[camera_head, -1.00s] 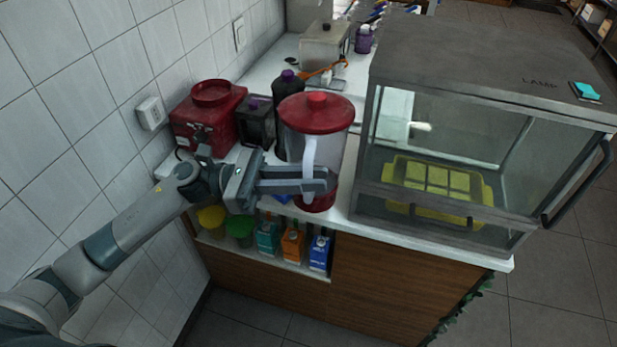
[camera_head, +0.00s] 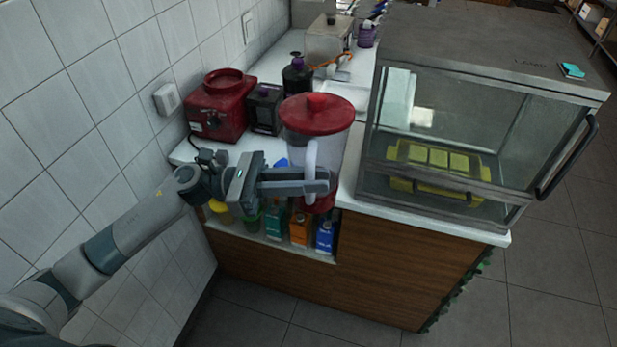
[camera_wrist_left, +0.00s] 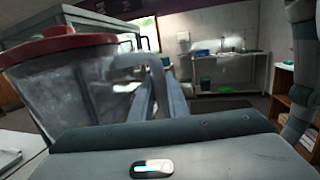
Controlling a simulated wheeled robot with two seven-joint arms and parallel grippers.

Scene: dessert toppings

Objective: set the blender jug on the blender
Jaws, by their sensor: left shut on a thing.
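The blender jug (camera_head: 329,147) is clear with a red lid, a pale handle and a red bottom. My left gripper (camera_head: 322,181) is shut on its handle, in front of the counter's front edge. The jug looks upright; whether its bottom touches the counter I cannot tell. In the left wrist view the jug (camera_wrist_left: 75,95) fills the left side, its handle between the fingers. The red blender base (camera_head: 218,107) stands on the counter by the tiled wall, left of the jug and apart from it. My right gripper is not in view.
A large glass-fronted case (camera_head: 470,140) stands close right of the jug. Cartons (camera_head: 300,229) fill a shelf below.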

